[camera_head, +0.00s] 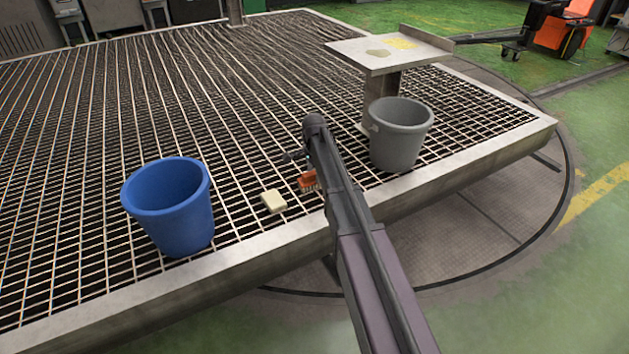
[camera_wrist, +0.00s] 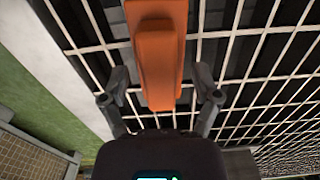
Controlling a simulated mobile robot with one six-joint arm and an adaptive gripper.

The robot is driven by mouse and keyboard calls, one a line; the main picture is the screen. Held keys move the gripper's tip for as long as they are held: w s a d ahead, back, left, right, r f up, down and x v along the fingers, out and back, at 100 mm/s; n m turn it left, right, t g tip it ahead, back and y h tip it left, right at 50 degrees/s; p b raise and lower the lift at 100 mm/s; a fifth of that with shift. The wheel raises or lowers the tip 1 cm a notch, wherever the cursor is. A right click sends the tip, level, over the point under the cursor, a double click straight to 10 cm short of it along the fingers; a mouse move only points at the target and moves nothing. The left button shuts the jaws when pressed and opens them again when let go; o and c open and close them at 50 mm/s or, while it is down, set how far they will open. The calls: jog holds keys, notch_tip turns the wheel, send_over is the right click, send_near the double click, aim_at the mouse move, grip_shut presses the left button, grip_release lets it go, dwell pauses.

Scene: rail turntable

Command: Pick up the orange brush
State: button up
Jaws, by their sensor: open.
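The orange brush (camera_head: 308,180) lies on the metal grating near its front edge, partly hidden behind my arm in the head view. In the wrist view the orange brush (camera_wrist: 157,50) fills the upper middle, its narrower end pointing down toward my gripper. My gripper (camera_wrist: 165,80) is open, with one finger on each side of the brush's lower end. The fingers show gaps to the brush on both sides. In the head view my gripper (camera_head: 296,158) is small and partly hidden by the arm, just above and beside the brush. Nothing is held.
A cream block (camera_head: 273,201) lies just left of the brush. A blue bucket (camera_head: 170,215) stands further left, and a grey bucket (camera_head: 400,140) stands right of my arm. A metal stand (camera_head: 385,62) is behind the grey bucket. The grating's front rim (camera_head: 250,252) is close by.

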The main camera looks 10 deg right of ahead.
aim_at(314, 172)
grip_shut()
jog(key=shift+r, duration=0.15)
dwell(0.4)
notch_tip(314, 172, up, 3)
jog(key=p, duration=0.3)
jog(key=shift+r, duration=0.1)
jog(key=s+d+r+p, duration=0.1)
jog(key=s+d+p, duration=0.1)
jog(key=s, duration=1.4)
jog(key=shift+d+r, duration=0.25)
jog(key=shift+d, duration=0.05)
jog(key=shift+w, duration=0.1)
jog(key=c, duration=0.8)
grip_release()
jog(key=c, duration=0.3)
notch_tip(314, 172, up, 7)
jog(key=p, duration=0.7)
jog(key=shift+r, duration=0.15)
